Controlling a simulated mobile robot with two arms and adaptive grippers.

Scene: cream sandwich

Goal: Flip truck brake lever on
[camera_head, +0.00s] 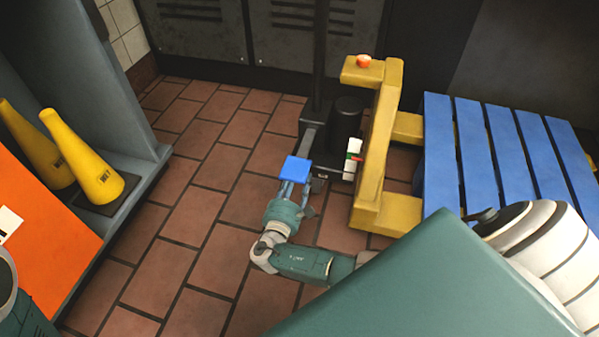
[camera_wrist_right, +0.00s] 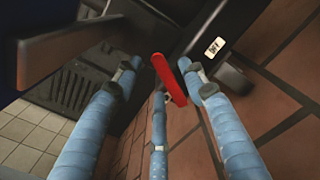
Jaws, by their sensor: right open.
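The pallet truck (camera_head: 372,150) is yellow with a black base, and stands in the middle of the head view. A red lever (camera_wrist_right: 168,80) shows in the right wrist view, slanting between my fingertips. A small white label (camera_wrist_right: 215,47) sits just beyond it on a dark surface; its text is too small to read surely. My right gripper (camera_head: 293,187) is low beside the truck's base, partly under a blue flat piece (camera_head: 295,169). In the wrist view (camera_wrist_right: 160,84) its blue fingers are spread around the lever; I cannot tell whether they touch it. My left gripper is out of view.
A blue slatted pallet (camera_head: 510,150) stands right of the truck. Yellow cones (camera_head: 95,165) stand on a grey shelf at the left, with an orange panel (camera_head: 30,220) in front. Dark lockers (camera_head: 240,40) line the back. The tiled floor (camera_head: 190,220) left of the truck is clear.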

